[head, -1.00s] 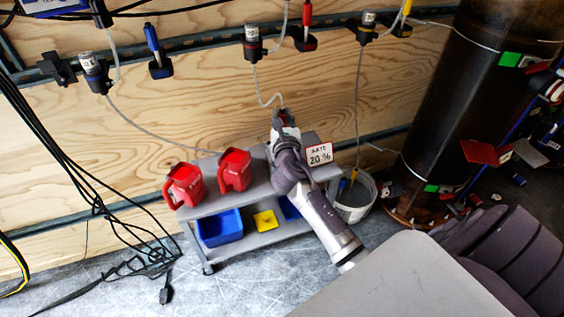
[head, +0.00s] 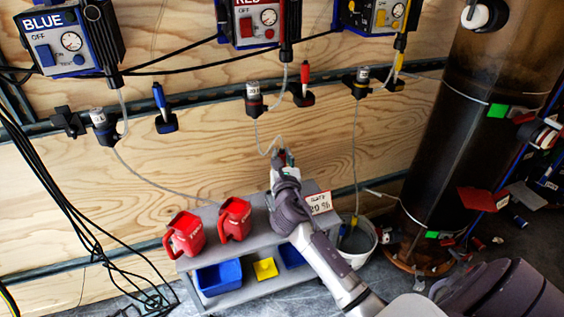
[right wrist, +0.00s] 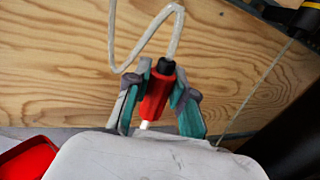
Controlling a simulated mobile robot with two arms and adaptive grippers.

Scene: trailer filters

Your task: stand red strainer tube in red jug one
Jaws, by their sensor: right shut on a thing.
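The red strainer tube (right wrist: 157,92) is a small red cylinder with a black top and a pale lower tip. A clear hose runs up from its top. My right gripper (right wrist: 160,100) is shut on it, with teal fingers on both sides. In the head view my right gripper (head: 282,160) is above the back of the grey cart, near the plywood wall. Two red jugs (head: 186,234) (head: 235,219) stand on the cart top, left of the gripper and apart from it. I cannot tell which is jug one. My left gripper is out of view.
The grey cart (head: 205,262) has a blue bin (head: 219,277) and a yellow item (head: 265,269) on its lower shelf. A sign (head: 318,202) and white bucket (head: 357,243) are at right. Hoses hang from the wall; black cables (head: 80,200) hang left.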

